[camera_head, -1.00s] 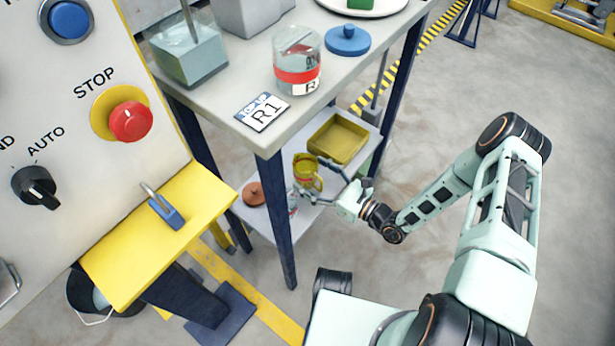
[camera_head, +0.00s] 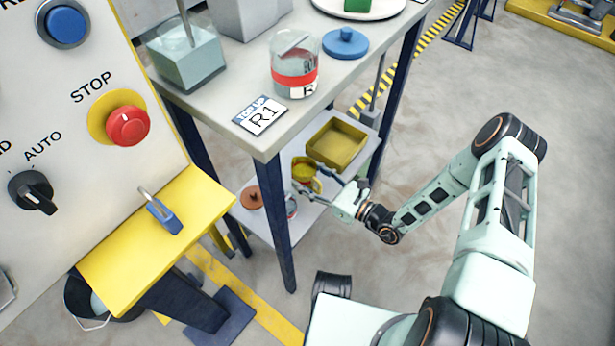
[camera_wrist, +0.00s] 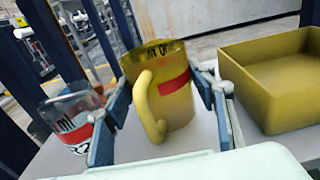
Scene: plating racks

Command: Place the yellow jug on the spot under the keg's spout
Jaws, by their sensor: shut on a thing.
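The yellow jug (camera_head: 303,168) is on or just above the lower shelf of the grey bench; I cannot tell whether its base touches. In the wrist view the jug (camera_wrist: 172,103) has a red band, dark lettering near its rim and a handle facing the camera. My gripper (camera_head: 307,178) reaches in from the right, its fingers on both sides of the jug and shut on it. In the wrist view my gripper (camera_wrist: 163,120) has one finger on each side of the jug. I cannot make out a keg, its spout or the spot under it.
A yellow tray (camera_wrist: 270,85) lies close right of the jug. A glass beaker (camera_wrist: 70,118) stands close to its left. A brown lidlike disc (camera_head: 251,197) is further left. The bench's front leg (camera_head: 279,230) and top (camera_head: 232,105) bound the shelf.

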